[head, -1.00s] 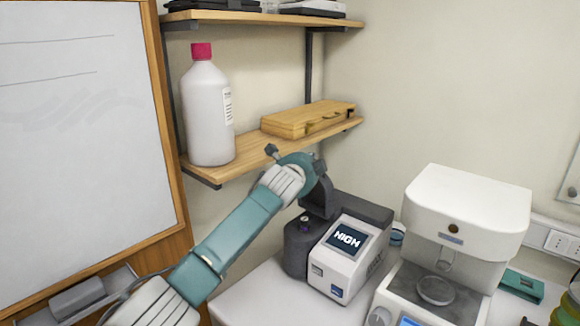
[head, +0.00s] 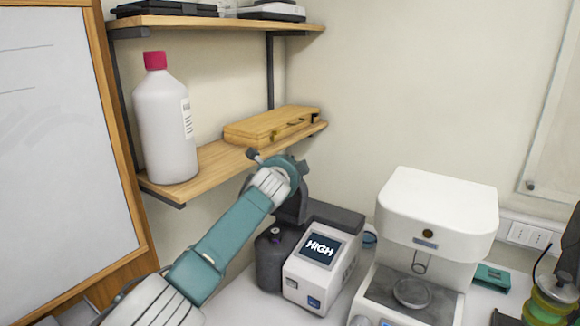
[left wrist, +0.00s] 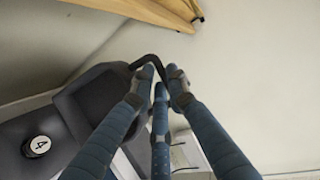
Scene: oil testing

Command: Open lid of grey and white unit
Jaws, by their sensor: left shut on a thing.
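The grey and white unit (head: 313,272) stands on the white bench in the head view, its screen reading "HIGH". Its dark grey lid (head: 292,208) stands raised at the back left, partly hidden by my arm. In the left wrist view the lid (left wrist: 98,98) has a thin black handle (left wrist: 151,60). My left gripper (left wrist: 160,82) is shut on this handle, its blue fingers around it. A round cap marked 4 (left wrist: 37,146) shows uncovered on the unit's dark part. My right gripper is not in view.
A white machine (head: 437,215) stands close on the right. Above are a wooden shelf (head: 215,165) with a red-capped bottle (head: 165,125) and a wooden case (head: 270,127). A whiteboard (head: 60,150) is at the left. A green item (head: 553,295) stands far right.

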